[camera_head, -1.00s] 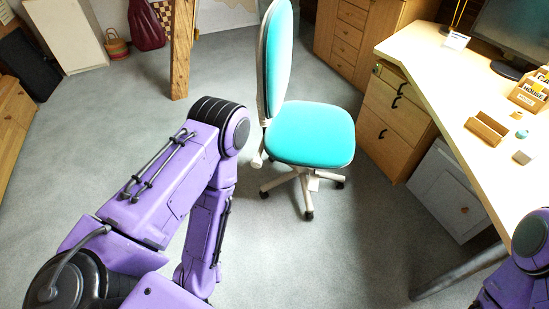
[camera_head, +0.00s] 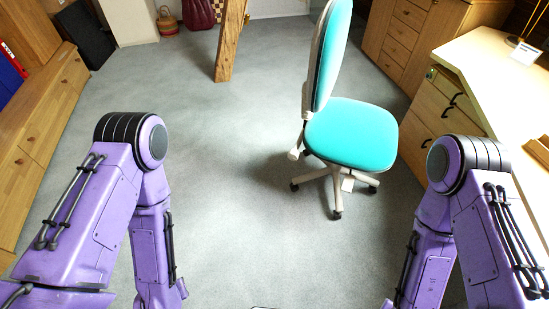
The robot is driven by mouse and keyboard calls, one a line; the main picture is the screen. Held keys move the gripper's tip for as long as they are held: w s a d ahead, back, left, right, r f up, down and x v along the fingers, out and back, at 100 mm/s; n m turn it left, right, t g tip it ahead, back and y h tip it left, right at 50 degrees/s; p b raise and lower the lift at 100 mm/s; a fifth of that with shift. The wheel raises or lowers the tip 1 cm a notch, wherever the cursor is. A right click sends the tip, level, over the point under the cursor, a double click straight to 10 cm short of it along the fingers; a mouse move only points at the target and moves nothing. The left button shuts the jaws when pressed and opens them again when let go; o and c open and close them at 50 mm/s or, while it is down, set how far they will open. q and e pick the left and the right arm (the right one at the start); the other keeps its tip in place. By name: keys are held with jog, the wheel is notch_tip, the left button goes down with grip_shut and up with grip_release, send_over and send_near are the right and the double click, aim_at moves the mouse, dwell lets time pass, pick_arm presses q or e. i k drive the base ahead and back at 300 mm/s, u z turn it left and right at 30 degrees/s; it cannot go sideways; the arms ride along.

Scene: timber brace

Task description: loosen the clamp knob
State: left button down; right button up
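No clamp knob can be made out in the head view. A wooden post (camera_head: 230,40), perhaps the timber brace, stands slightly tilted on the grey floor at the top, left of the chair; its upper end is cut off by the frame. Both of my purple arms are bent downward, one at the left and one at the right. Their lower ends run out of the bottom of the picture, so neither gripper shows.
A turquoise swivel chair (camera_head: 352,135) stands right of centre. A wooden desk (camera_head: 482,70) with drawers fills the right side. A low wooden cabinet (camera_head: 45,130) lines the left wall. A dark red bag (camera_head: 198,14) lies at the back. The middle floor is open.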

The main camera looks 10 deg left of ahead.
aim_at(293, 154)
jog(key=u, duration=0.35)
jog(key=k, duration=0.4)
jog(key=u, duration=1.55)
jog(key=i, duration=0.7)
jog(key=z, duration=0.9)
jog(key=i, duration=0.45)
jog(key=z, duration=0.5)
